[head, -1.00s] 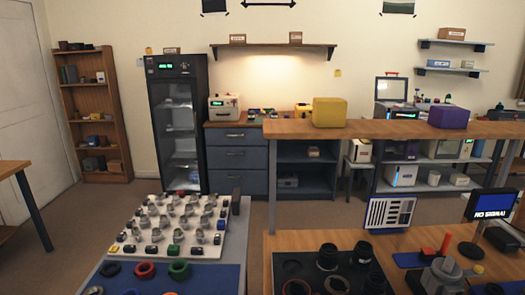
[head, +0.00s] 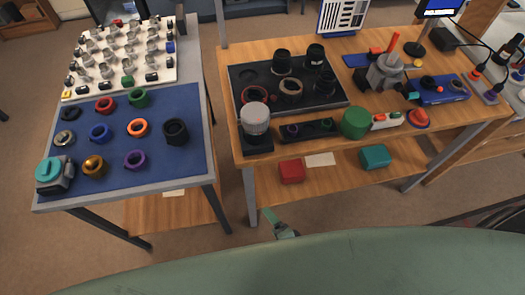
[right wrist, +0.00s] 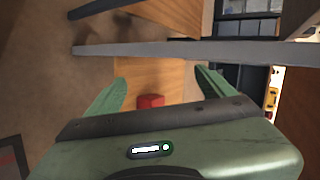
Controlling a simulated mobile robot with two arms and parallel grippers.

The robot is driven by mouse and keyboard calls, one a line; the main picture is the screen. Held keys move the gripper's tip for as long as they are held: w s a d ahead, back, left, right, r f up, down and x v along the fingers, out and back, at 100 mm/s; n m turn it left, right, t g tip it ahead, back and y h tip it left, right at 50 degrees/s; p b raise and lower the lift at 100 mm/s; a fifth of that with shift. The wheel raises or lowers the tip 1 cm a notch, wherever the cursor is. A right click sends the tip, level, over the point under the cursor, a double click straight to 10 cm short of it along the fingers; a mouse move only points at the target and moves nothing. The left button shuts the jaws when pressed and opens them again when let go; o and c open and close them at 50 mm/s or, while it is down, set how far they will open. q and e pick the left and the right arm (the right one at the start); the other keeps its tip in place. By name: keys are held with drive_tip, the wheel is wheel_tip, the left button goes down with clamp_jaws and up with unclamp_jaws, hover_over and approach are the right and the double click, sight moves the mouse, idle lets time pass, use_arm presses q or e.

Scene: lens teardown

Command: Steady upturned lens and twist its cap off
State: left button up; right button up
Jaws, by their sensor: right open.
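The likely upturned lens (head: 256,122) is a light grey cylinder standing upright on a black square base at the front left corner of the right bench (head: 232,130). I cannot tell its cap from its body. My right gripper is open and empty in the right wrist view (right wrist: 160,85), with green fingers apart. A green finger part, seemingly of this gripper (head: 281,226), shows in the head view below the bench's front edge, apart from the lens. My left gripper is not in view.
A black tray (head: 240,75) with several lens parts lies behind the lens. A black strip (head: 308,133) and a green cylinder (head: 355,122) stand to its right. A red box (head: 291,172) and teal box (head: 375,157) sit on the lower shelf. The blue mat (head: 190,160) bears rings.

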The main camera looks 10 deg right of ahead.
drive_tip(key=w+a+r+m+t, duration=0.1)
drive_tip(key=w+r+m+t, duration=0.1)
drive_tip(key=r+m, duration=0.3)
drive_tip(key=w+a+r+m+t+h, duration=0.1)
drive_tip(key=w+r+m+t, duration=0.1)
drive_tip(key=r+m, duration=0.4)
drive_tip(key=w+a+r+m+t, duration=0.1)
drive_tip(key=w+r+m+t, duration=0.2)
drive_tip(key=r, duration=0.8)
drive_tip(key=shift+w+r+m+h, duration=0.15)
drive_tip(key=shift+w+m, duration=0.1)
drive_tip(key=shift+m, duration=0.45)
drive_tip(key=shift+w+r+m+h, duration=0.1)
drive_tip(key=shift+w+m+h, duration=0.1)
drive_tip(key=shift+m, duration=0.5)
drive_tip(key=m+t+h, duration=0.2)
drive_tip(key=m, duration=0.3)
approach(253, 113)
drive_tip(key=f, duration=0.3)
drive_tip(key=w+f, duration=0.1)
drive_tip(key=shift+d+f, duration=0.15)
drive_tip(key=shift+d, duration=0.2)
drive_tip(key=shift+w, duration=0.3)
drive_tip(key=w, duration=0.3)
drive_tip(key=w+r, duration=0.1)
drive_tip(key=w, duration=0.3)
drive_tip(key=w+r, duration=0.1)
drive_tip(key=w, duration=0.3)
drive_tip(key=shift+w, duration=0.2)
